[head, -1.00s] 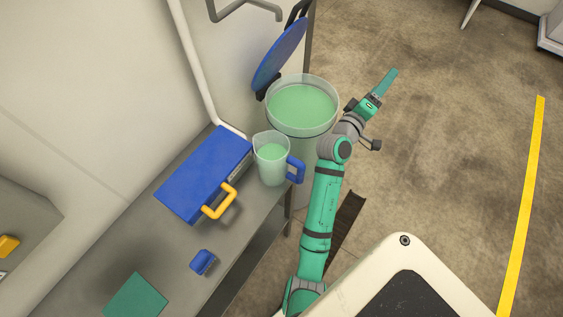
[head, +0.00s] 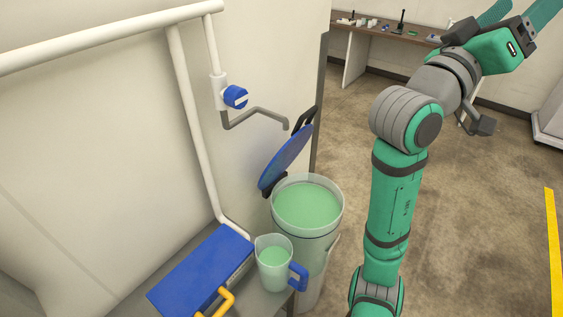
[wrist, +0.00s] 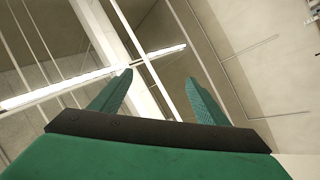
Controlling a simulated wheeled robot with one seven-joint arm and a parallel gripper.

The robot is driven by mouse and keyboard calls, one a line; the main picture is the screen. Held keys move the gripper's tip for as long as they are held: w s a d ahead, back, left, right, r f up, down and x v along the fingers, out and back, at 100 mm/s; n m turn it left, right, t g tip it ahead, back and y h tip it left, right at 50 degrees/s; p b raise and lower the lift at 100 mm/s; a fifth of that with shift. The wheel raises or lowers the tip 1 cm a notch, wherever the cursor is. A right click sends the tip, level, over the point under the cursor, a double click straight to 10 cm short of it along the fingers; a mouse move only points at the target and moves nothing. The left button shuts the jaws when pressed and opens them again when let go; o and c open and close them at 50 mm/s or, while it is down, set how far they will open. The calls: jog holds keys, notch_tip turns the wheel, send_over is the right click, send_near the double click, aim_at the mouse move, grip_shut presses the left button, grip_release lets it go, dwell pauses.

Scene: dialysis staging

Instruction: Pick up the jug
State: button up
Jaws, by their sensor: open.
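The jug (head: 273,262) is clear, holds pale green liquid and has a blue handle on its right side. It stands upright on the grey bench, at the lower middle of the head view. My gripper (head: 527,12) is raised at the top right of the head view, well away from the jug, and its fingertips are partly cut off by the frame edge. In the wrist view my gripper (wrist: 160,97) has its two green fingers spread with nothing between them. The wrist view shows only ceiling and walls, not the jug.
A large clear bucket (head: 308,206) of green liquid stands just behind the jug, its blue lid (head: 286,158) tilted up. A blue case (head: 203,272) with a yellow handle lies left of the jug. A bent grey spout (head: 257,113) and white pipe (head: 198,130) are above. Floor at right is open.

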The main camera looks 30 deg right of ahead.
jog(key=s+a+r+m+g+y, duration=0.1)
jog(key=s+a+r+m+g, duration=0.1)
jog(key=s+m+g, duration=0.25)
jog(key=n+t+y, duration=0.3)
jog(key=t+y, duration=0.2)
jog(key=y, duration=1.7)
send_over(300, 267)
jog(key=w+d, duration=0.1)
jog(key=d, duration=0.1)
notch_tip(300, 267, down, 48)
jog(key=a+f, duration=0.1)
jog(key=s+a+f+m+g+y, duration=0.1)
jog(key=f, duration=0.1)
notch_tip(300, 267, down, 3)
jog(key=shift+f, duration=0.2)
jog(key=shift+w+a+f, duration=0.1)
jog(key=shift+f, duration=1.5)
jog(key=shift+w+a+f, duration=0.1)
jog(key=shift+f, duration=1.45)
